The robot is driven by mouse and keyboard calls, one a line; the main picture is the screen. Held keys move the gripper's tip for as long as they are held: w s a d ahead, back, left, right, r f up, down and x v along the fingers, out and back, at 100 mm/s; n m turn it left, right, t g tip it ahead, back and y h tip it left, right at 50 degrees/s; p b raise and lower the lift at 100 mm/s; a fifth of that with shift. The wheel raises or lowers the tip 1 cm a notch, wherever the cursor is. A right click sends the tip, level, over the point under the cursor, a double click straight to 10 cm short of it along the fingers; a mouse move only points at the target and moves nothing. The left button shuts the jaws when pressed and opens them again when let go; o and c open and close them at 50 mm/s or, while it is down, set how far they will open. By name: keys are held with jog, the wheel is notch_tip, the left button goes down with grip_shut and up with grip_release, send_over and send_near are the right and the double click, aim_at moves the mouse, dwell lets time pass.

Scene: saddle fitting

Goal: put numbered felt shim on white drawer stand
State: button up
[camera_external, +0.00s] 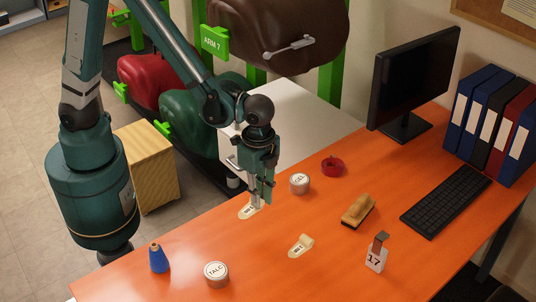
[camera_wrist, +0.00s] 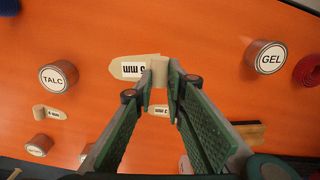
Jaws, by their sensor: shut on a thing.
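A cream felt shim (camera_external: 247,212) with a printed number label lies at the left edge area of the orange table, under my gripper (camera_external: 258,203). In the wrist view the shim (camera_wrist: 132,69) has a rounded end and "mm" print. My gripper (camera_wrist: 160,80) is shut on its raised end, and the fingers hide part of it. The shim appears at table level; I cannot tell whether it is clear of the surface. The white drawer stand (camera_external: 312,122) is behind the table, its top bare where visible, partly hidden by my arm.
A second shim (camera_external: 301,246) lies nearer the front. The TALC tin (camera_external: 216,274), blue cone (camera_external: 158,259), GEL tin (camera_external: 299,184), red ring (camera_external: 333,166), wooden brush (camera_external: 358,210) and "17" holder (camera_external: 376,256) stand around. The monitor (camera_external: 414,80) is at the back right.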

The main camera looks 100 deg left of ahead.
jog(key=w+a+f+n+p, duration=0.2)
jog(key=w+a+n+p, duration=0.5)
jog(key=w+a, duration=0.5)
jog(key=s+a+f+n+b, duration=0.3)
jog(key=s+a+n+b, duration=0.1)
jog(key=s+a+n, duration=0.3)
jog(key=s+a+f+n+b, duration=0.2)
jog(key=s+a+n+b, duration=0.2)
jog(key=s+a+n, duration=0.3)
jog(key=n+b, duration=0.6)
jog(key=n, duration=0.7)
send_over(285, 152)
notch_tip(285, 152, down, 15)
jog(key=shift+r, duration=0.1)
jog(key=shift+s, duration=0.1)
jog(key=shift+f+b, duration=0.45)
jog(key=shift+f, duration=1.1)
jog(key=shift+f, duration=0.25)
